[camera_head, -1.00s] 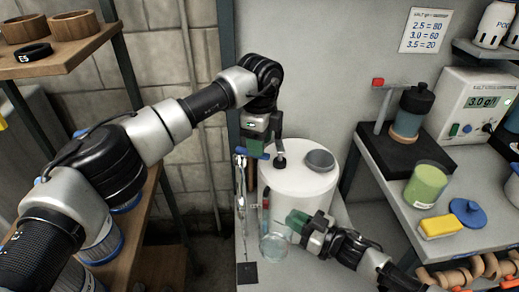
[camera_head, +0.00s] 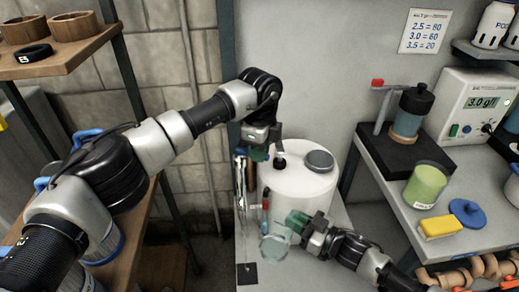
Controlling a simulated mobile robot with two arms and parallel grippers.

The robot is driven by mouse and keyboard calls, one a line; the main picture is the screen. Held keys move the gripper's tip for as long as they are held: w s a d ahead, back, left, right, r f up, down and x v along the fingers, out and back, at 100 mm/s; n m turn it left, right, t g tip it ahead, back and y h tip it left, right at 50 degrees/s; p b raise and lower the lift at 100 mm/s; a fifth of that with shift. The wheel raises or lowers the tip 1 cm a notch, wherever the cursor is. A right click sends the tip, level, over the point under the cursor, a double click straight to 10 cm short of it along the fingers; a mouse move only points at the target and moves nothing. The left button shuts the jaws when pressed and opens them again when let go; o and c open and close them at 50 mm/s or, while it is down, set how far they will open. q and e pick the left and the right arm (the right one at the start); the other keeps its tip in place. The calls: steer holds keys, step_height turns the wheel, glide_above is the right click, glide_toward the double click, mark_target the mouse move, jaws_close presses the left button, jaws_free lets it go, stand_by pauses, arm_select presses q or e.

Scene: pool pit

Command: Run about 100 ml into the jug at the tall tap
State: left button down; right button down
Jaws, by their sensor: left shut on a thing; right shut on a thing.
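The tall tap (camera_head: 240,185) is a thin metal pipe standing at the left of a white tank. My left gripper (camera_head: 258,152) is above it, shut on the tap's blue lever, which is mostly hidden by the fingers. The clear jug (camera_head: 274,248) is low in front of the tank, close to the right of the tap pipe. My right gripper (camera_head: 299,222) is shut on the jug from the right. Whether water runs, and how much is in the jug, is too small to tell.
The white tank (camera_head: 297,192) with a grey cap (camera_head: 320,160) stands behind the jug. A black square (camera_head: 247,273) lies below the tap. The right bench holds a green container (camera_head: 427,185), a yellow sponge (camera_head: 440,227), a blue lid (camera_head: 466,212) and a meter (camera_head: 470,105).

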arm_select(q)
steer(key=shift+s+m, duration=0.1)
steer(key=shift+m, duration=0.2)
steer(key=shift+s+a+r+m, duration=0.1)
steer(key=shift+s+a+m, duration=0.55)
steer(key=shift+m, duration=1.4)
steer(key=shift+s+a+f+m, duration=0.1)
steer(key=shift+s+a+m, duration=0.2)
steer(key=shift+a+m, duration=1.2)
steer(key=shift+s+a+r+m, duration=0.1)
steer(key=shift+s+a+m, duration=0.3)
steer(key=shift+m, duration=2.15)
steer(key=c, duration=1.1)
jaws_free()
